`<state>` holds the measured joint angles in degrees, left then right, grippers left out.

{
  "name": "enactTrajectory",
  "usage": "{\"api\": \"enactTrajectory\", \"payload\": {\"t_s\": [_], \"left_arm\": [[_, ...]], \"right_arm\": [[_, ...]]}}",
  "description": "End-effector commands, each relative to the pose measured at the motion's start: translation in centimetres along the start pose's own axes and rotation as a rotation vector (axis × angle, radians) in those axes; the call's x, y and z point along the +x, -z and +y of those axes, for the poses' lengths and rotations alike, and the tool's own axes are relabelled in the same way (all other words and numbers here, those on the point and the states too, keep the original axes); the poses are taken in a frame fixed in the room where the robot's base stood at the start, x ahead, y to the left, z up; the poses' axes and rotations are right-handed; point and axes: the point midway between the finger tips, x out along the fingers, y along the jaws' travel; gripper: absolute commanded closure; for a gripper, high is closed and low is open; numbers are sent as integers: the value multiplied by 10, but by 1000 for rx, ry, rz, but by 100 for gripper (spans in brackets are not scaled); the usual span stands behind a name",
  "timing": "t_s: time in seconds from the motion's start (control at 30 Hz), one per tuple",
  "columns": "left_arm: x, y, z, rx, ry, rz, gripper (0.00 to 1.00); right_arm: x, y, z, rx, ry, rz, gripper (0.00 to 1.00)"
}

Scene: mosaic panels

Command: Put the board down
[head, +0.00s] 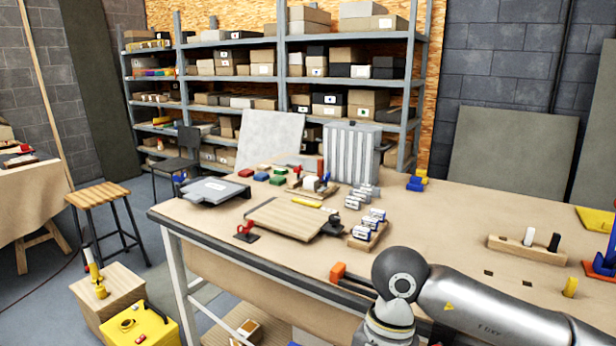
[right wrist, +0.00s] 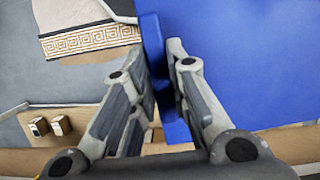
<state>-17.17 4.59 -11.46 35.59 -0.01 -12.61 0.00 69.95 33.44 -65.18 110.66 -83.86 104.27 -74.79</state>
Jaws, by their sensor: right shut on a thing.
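In the right wrist view my right gripper (right wrist: 157,58) is shut on the upright blue edge of a large flat blue board (right wrist: 245,60). The board fills the upper right of that view, and its far end is out of frame. In the head view my right arm shows at the bottom right, but its gripper and the blue board are not visible there. My left gripper is not in view.
The workbench (head: 440,210) holds a wooden board (head: 283,219), a ribbed grey panel (head: 349,150), a row of small jars (head: 372,222) and a wooden block holder (head: 528,248). The right wrist view shows a key-patterned panel (right wrist: 90,40). Bare bench top lies right of the jars.

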Motion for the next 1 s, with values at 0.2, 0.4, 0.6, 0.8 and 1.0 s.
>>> {"api": "enactTrajectory", "payload": {"t_s": [0.2,0.4,0.6,0.8,1.0], "left_arm": [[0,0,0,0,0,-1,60],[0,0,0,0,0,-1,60],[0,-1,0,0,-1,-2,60],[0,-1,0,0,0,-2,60],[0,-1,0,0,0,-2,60]], "right_arm": [[21,-6,14,-364,-113,2,100],[33,-9,24,-592,-184,4,100],[37,1,40,-663,-205,3,100],[33,23,65,-577,-178,3,100],[29,42,90,-502,-154,3,100]]}}
